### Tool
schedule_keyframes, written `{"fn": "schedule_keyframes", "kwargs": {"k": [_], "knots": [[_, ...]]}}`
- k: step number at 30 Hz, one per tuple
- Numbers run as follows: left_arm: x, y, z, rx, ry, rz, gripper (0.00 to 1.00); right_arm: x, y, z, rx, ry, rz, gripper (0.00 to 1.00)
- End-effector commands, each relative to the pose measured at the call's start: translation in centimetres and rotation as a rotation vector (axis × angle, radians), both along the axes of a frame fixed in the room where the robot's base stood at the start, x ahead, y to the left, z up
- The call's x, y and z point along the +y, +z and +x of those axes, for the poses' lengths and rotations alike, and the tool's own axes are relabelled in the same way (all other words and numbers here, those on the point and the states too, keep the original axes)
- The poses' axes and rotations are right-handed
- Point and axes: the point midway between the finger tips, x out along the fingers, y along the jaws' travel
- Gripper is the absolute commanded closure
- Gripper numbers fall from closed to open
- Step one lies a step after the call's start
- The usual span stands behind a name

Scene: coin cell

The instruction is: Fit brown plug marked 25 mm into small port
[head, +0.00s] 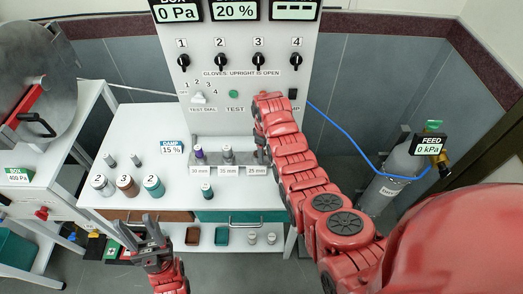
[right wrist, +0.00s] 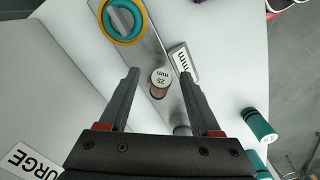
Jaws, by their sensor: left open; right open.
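The brown plug (right wrist: 158,90) has a pale top marked 25 mm and stands upright on a metal strip in the right wrist view. My right gripper (right wrist: 160,78) is open, with one finger on each side of the plug; I cannot tell whether either touches it. In the head view my right arm hides the plug behind the 25 mm label (head: 257,171). A round fitting with gold and teal rings (right wrist: 123,17) lies above the plug in the right wrist view; I cannot tell whether it is the small port. My left gripper (head: 152,238) is open and empty, low in front of the table.
Other plugs stand by the 30 mm label (head: 200,171) and beside it. Numbered jars (head: 128,185) stand on the white table (head: 125,140). A grey feed cylinder (head: 395,175) with a blue hose is at the right.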

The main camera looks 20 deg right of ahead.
Motion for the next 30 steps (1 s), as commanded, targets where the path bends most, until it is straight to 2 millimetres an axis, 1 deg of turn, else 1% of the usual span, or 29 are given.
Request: {"fn": "schedule_keyframes", "kwargs": {"k": [4,10,14,15,17,18,21,30], "knots": [[0.0,0.22,0.01,0.0,0.0,0.0,0.5,0.01,-0.51,-0.04,0.0,0.0,0.0,0.35],[0.0,0.18,0.0,0.0,0.0,0.0,0.5,0.02,-0.57,-0.03,0.0,0.0,0.0,0.35],[0.0,0.18,0.0,0.0,0.0,0.0,0.5,0.01,-0.56,-0.03,0.0,0.0,0.0,0.59],[0.0,0.17,0.01,0.0,0.0,0.0,0.5,0.01,-0.56,-0.03,0.0,0.0,0.0,0.66],[0.0,0.18,0.0,0.0,0.0,0.0,0.5,0.0,-0.57,-0.04,0.0,0.0,0.0,0.77],[0.0,0.18,0.0,0.0,0.0,0.0,0.5,0.02,-0.56,-0.04,0.0,0.0,0.0,0.84],[0.0,0.18,0.0,0.0,0.0,0.0,0.5,0.02,-0.56,-0.04,0.0,0.0,0.0,1.0],[0.0,0.18,0.01,0.0,0.0,0.0,0.5,0.02,-0.55,-0.04,0.0,0.0,0.0,1.0]]}}
